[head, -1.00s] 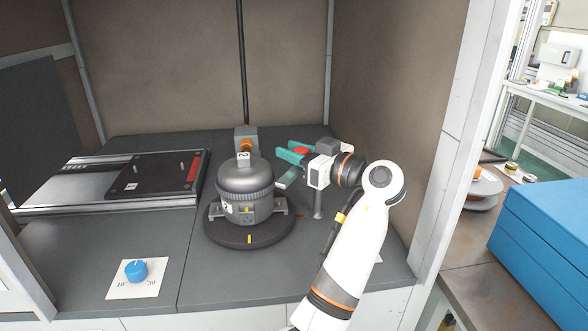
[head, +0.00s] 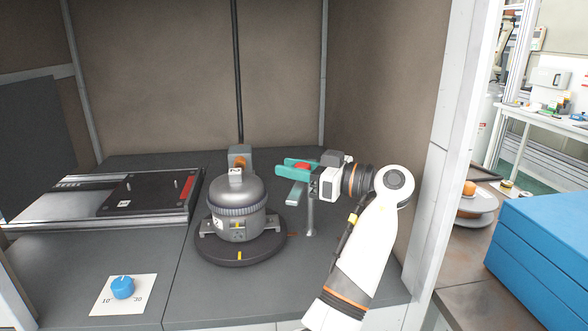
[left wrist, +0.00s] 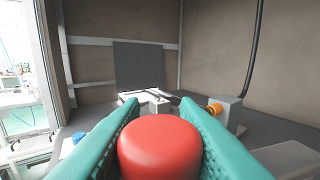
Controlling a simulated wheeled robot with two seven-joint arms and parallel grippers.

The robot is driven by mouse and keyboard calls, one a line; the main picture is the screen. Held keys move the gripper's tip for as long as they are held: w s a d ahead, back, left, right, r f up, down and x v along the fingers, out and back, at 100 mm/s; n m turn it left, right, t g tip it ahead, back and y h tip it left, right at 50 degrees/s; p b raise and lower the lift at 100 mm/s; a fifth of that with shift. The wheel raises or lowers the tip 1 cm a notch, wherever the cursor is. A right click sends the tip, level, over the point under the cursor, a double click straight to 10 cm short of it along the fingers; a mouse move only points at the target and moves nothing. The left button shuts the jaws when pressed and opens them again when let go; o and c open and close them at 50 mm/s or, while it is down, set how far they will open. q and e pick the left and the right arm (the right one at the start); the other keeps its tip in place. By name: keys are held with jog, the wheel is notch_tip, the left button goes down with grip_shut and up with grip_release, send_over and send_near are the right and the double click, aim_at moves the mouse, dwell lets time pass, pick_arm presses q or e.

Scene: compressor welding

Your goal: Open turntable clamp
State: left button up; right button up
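The compressor (head: 237,193), a dark grey domed can, stands upright on a round black turntable (head: 240,257) in the head view. Beside it on the right is a clamp with a metal post (head: 311,218) and a red knob (head: 302,167). My left gripper (head: 290,164) reaches in from the right, its teal fingers on either side of the knob. In the left wrist view the red knob (left wrist: 159,148) fills the space between the two fingers (left wrist: 161,104); the fingers look shut on it. The fingers partly hide the clamp. My right gripper is not in view.
An orange-tipped grey block (head: 239,157) stands behind the compressor. A black plate (head: 140,197) on a rail lies at left. A blue dial (head: 122,287) is on the front table. Booth walls close the back and right; a blue box (head: 548,250) is outside.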

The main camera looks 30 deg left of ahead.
pick_arm(q)
jog(key=o, duration=0.4)
jog(key=shift+o, duration=0.2)
jog(key=shift+r, duration=0.1)
notch_tip(320, 180, up, 10)
jog(key=p, duration=0.4)
jog(key=shift+p, duration=0.35)
